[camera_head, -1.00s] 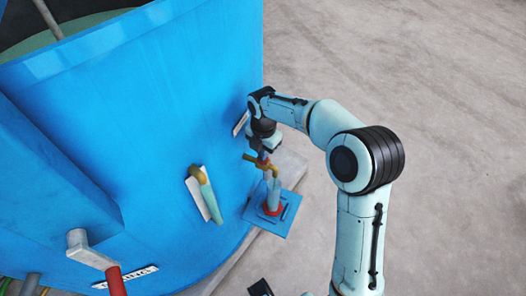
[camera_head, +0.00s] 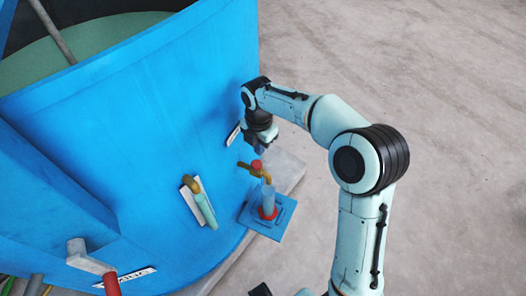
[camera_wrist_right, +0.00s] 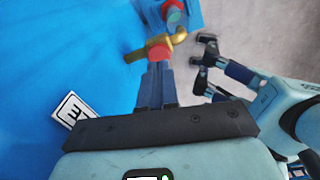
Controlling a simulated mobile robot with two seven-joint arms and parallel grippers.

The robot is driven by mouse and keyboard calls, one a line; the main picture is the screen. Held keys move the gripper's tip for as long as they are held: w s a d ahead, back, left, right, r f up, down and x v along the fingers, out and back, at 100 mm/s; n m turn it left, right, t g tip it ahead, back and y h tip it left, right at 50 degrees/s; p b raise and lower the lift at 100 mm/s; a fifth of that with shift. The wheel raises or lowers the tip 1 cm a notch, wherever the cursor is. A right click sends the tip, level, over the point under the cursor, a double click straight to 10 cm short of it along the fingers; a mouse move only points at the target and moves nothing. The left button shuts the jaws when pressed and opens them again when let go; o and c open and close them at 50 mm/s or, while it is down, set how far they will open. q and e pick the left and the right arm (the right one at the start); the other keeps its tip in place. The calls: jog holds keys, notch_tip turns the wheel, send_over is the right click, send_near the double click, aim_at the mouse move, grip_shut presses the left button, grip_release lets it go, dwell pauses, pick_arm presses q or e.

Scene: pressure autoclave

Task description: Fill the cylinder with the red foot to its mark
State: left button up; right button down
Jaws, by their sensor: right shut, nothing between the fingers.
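The measuring cylinder with the red foot (camera_head: 268,212) stands upright on a blue plate (camera_head: 281,214), under the spout of a brass tap (camera_head: 265,175) with a red knob (camera_head: 257,164). The cylinder looks clear bluish; its mark and liquid level are too small to read. My right gripper (camera_head: 261,149) is shut and empty, just above the red knob and apart from it. In the right wrist view its fingers (camera_wrist_right: 157,65) point towards the knob (camera_wrist_right: 159,52), with the cylinder's red foot (camera_wrist_right: 174,20) beyond.
The big blue tank (camera_head: 140,110) fills the left. On it are a pipe with a brass elbow (camera_head: 203,203) against a white plate and a grey fitting with a red handle (camera_head: 110,281). The concrete floor (camera_head: 430,70) at right is clear.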

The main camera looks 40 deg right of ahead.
pick_arm(q)
jog(key=shift+w+a+r+p, duration=0.25)
jog(key=shift+a+r+p, duration=0.05)
jog(key=shift+r+p, duration=0.2)
pick_arm(e)
notch_tip(320, 180, up, 7)
jog(key=a, duration=0.1)
pick_arm(q)
jog(key=shift+f, duration=0.1)
pick_arm(e)
jog(key=shift+w, duration=0.1)
